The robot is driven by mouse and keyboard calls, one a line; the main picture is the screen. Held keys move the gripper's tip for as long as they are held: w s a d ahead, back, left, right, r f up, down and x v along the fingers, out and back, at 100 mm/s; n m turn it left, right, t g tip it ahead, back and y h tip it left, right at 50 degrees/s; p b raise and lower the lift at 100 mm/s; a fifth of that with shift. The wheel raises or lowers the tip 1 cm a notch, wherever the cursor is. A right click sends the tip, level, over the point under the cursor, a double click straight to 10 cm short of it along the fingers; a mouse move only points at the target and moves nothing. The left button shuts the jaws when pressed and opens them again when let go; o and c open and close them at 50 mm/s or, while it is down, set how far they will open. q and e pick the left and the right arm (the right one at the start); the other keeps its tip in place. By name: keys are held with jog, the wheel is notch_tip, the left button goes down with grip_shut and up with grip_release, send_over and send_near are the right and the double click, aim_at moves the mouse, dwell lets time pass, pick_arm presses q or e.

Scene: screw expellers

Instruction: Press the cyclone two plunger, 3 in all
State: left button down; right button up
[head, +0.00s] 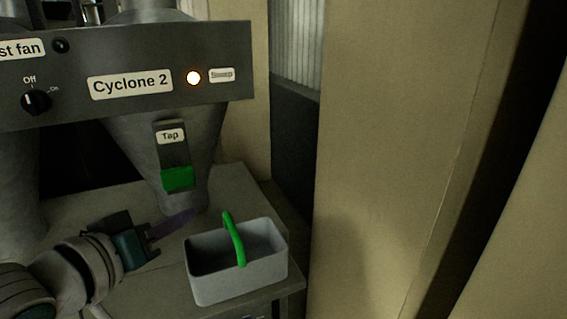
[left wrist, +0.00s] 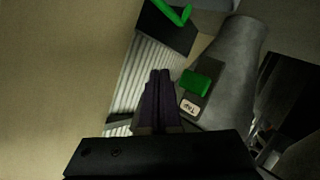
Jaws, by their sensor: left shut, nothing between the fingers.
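The grey cyclone two cone (head: 140,135) hangs below a panel with a "Cyclone 2" label (head: 130,83). A dark plate marked "Tap" on its front carries the green plunger (head: 177,179). The plunger also shows in the left wrist view (left wrist: 195,82), beside the "Tap" label. My left gripper (head: 192,216) is shut and empty, its dark purple fingers pointing right, just below the plunger in the head view. In the left wrist view its fingertips (left wrist: 160,73) are left of the plunger, with a visible gap. My right gripper is in neither view.
A grey bin (head: 235,288) with a green handle (head: 234,240) stands on the bench just right of my left gripper. A lit lamp (head: 194,78) is on the panel, with a knob (head: 36,101) at left. A tan wall panel (head: 390,160) stands at right.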

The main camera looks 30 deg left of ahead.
aim_at(192, 181)
pick_arm(q)
jog(key=shift+w+a+b, duration=0.8)
jog(key=shift+w+a, duration=0.55)
jog(key=shift+a, duration=0.3)
jog(key=shift+w+a+b, duration=0.8)
jog(key=shift+w+a, duration=0.5)
jog(key=shift+a, duration=0.3)
jog(key=shift+w+a, duration=0.3)
jog(key=shift+a, duration=0.05)
